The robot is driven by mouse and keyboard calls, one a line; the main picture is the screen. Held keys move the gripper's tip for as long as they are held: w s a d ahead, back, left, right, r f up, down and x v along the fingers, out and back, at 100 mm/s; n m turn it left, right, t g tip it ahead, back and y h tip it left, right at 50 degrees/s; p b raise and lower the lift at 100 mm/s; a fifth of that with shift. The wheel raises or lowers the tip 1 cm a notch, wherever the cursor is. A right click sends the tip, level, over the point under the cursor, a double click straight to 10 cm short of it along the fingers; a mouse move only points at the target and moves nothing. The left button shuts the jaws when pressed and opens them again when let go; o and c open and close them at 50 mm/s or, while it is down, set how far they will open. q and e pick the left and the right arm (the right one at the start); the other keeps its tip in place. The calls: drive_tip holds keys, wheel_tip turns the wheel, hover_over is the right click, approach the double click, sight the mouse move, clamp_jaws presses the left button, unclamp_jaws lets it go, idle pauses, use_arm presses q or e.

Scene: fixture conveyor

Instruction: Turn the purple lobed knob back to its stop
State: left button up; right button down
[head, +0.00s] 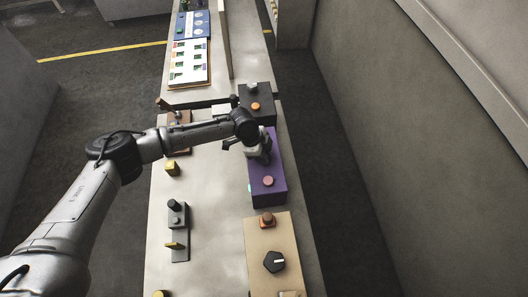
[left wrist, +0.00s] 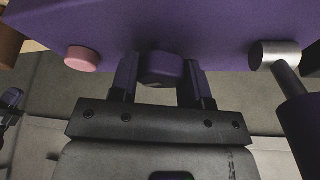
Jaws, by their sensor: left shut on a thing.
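The purple box (head: 268,192) stands on the right side of the bench in the head view. Its face fills the top of the left wrist view (left wrist: 190,25). The purple lobed knob (left wrist: 163,67) sticks out of that face. My left gripper (left wrist: 160,82) has one finger on each side of the knob and is shut on it. In the head view my left gripper (head: 264,158) is over the box and hides the knob. My right gripper is in neither view.
A pink button (left wrist: 82,58) and a silver cylinder (left wrist: 274,54) flank the knob. A black box (head: 258,103) stands behind the purple one, a tan box (head: 285,238) in front. A grey plate (head: 180,236) with dark parts and a yellow block (head: 172,168) are left. The bench middle is clear.

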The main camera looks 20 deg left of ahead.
use_arm(q)
drive_tip(key=n+t+p, duration=0.1)
drive_tip(key=n+p, duration=0.2)
drive_tip(key=p, duration=0.1)
drive_tip(key=n+t+y+p, duration=0.1)
drive_tip(key=n+p, duration=0.2)
drive_tip(key=p, duration=0.1)
drive_tip(key=n+t+y+p, duration=0.1)
drive_tip(key=n+p, duration=0.2)
drive_tip(key=p, duration=0.1)
drive_tip(key=shift+d+r+n, duration=0.15)
drive_tip(key=shift+r+n, duration=0.1)
drive_tip(key=shift+n, duration=0.15)
drive_tip(key=shift+f+n+t+y+p, duration=0.15)
drive_tip(key=shift+n+t+y+p, duration=0.35)
drive_tip(key=shift+n+p, duration=0.95)
drive_tip(key=shift+n, duration=0.25)
drive_tip(key=shift+f, duration=0.1)
drive_tip(key=o, duration=0.9)
drive_tip(key=shift+o, duration=0.2)
